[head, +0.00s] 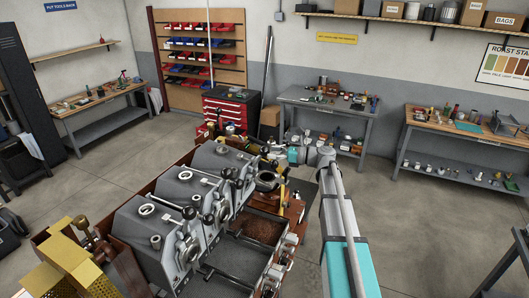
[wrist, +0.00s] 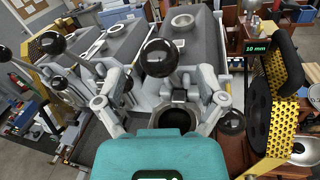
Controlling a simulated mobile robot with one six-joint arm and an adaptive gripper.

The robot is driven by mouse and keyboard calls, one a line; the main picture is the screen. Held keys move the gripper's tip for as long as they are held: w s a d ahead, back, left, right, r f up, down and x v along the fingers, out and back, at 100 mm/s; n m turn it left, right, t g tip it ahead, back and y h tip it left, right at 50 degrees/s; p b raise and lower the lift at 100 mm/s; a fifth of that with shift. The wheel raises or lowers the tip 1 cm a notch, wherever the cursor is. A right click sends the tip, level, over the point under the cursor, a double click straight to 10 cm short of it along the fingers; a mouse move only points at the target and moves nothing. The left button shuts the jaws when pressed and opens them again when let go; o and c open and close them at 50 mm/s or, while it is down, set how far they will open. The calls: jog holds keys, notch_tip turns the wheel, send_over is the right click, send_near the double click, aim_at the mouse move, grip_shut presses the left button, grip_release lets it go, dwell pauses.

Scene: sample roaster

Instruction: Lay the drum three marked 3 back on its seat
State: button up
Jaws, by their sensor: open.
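The roaster (head: 190,190) is a row of grey units with round fronts and black ball knobs; it also shows in the wrist view (wrist: 110,48). My gripper (head: 268,160) is above the far end of the row. In the wrist view my gripper (wrist: 163,82) has its two grey fingers spread wide. A black ball knob (wrist: 158,57) shows between them, and a grey ring with a dark opening (wrist: 178,118) lies below. That ring seems to be the grey round part (head: 267,181) under the gripper in the head view. I cannot read a 3 on any part, so drum three is not certain.
A yellow perforated guard (wrist: 286,115) and black handle stand close right of the fingers in the wrist view. Dark trays (head: 240,252), one with brown beans (head: 262,229), lie in front of the units. A red tool chest (head: 229,108) and grey bench (head: 325,104) stand behind.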

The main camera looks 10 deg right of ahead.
aim_at(262, 149)
jog(key=shift+x, duration=1.7)
grip_shut()
jog(key=shift+w+a+r, duration=0.25)
jog(key=shift+r, duration=0.05)
jog(key=shift+w+a+r+p, duration=0.15)
jog(key=shift+w+a+p, duration=0.25)
jog(key=shift+a, duration=0.25)
grip_release()
